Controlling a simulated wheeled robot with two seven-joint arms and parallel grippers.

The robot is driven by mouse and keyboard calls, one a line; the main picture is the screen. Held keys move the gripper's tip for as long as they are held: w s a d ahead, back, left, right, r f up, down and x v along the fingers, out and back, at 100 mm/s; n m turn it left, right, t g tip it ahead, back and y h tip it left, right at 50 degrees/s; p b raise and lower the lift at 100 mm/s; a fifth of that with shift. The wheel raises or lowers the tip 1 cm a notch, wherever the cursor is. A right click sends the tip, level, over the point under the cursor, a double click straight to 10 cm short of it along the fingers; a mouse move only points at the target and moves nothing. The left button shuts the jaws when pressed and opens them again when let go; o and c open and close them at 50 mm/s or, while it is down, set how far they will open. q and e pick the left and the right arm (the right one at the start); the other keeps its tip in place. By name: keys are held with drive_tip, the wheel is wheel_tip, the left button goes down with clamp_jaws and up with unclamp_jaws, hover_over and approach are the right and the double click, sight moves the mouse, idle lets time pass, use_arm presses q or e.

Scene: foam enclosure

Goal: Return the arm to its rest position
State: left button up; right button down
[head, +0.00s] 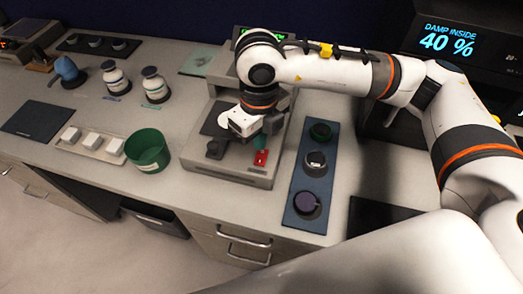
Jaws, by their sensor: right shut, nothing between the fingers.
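My right arm (330,72) comes in from the right and reaches over the bench, bent at the elbow. Its white links carry orange bands. My right gripper (244,130) points down over the grey bench machine (230,172) and is shut with nothing seen in it. A small green and red part (261,157) of the machine sits just below and to the right of the gripper; whether they touch I cannot tell. My left gripper is not in view.
A blue tray (300,205) with round dark items lies right of the machine. A green bin (148,150), a tray of white blocks (92,142), and two white bottles (153,85) stand left. A display unit (450,42) reading "DAMP INSIDE 40 %" stands back right.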

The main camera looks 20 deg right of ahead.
drive_tip(key=shift+r, duration=0.9)
drive_tip(key=shift+p, duration=0.3)
